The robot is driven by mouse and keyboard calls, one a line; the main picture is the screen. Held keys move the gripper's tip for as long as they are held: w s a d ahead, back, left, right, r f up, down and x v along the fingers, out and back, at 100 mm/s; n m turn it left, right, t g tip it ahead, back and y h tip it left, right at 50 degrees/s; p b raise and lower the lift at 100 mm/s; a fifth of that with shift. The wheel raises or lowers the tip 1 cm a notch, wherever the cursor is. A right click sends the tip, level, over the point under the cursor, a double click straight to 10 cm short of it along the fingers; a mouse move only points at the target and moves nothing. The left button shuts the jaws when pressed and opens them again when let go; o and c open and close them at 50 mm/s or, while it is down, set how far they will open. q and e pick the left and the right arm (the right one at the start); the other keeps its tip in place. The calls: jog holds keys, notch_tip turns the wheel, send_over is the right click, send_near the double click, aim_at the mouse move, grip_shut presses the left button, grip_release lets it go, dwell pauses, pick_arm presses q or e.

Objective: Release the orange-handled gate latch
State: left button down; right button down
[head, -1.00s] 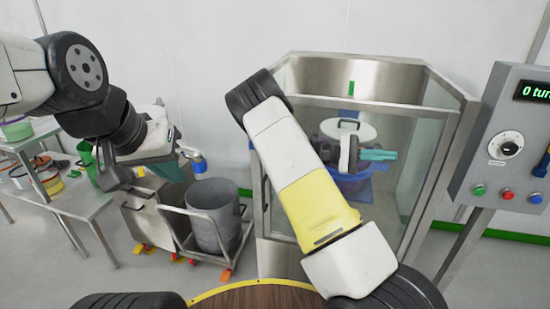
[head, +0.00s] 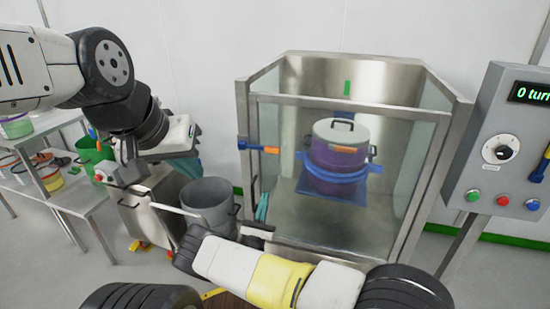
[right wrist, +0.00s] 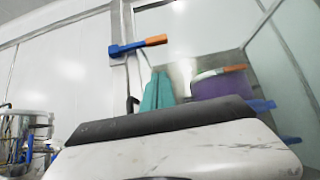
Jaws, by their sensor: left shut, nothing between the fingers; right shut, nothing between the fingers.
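The gate latch has a blue body and an orange handle (head: 270,150). It sits on the left front post of the glass-walled enclosure (head: 345,101) and points right. In the right wrist view the latch (right wrist: 137,46) is above the gripper. My right gripper (head: 262,207), with teal fingers, is shut and empty below the latch, apart from it. Its fingers also show in the right wrist view (right wrist: 157,92). My left gripper (head: 187,166) is at the left over the cart area, shut and mostly hidden behind its own wrist.
A purple pot (head: 335,165) with a metal lid and blue band stands inside the enclosure. A control panel (head: 505,150) is at the right. A grey bin (head: 208,203) and a shelf table (head: 85,195) with containers are at the left. Open air lies around the latch.

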aim_at(259, 148)
dwell(0.3)
jog(key=x, duration=1)
jog(key=shift+r, duration=2.05)
jog(key=shift+y, duration=0.3)
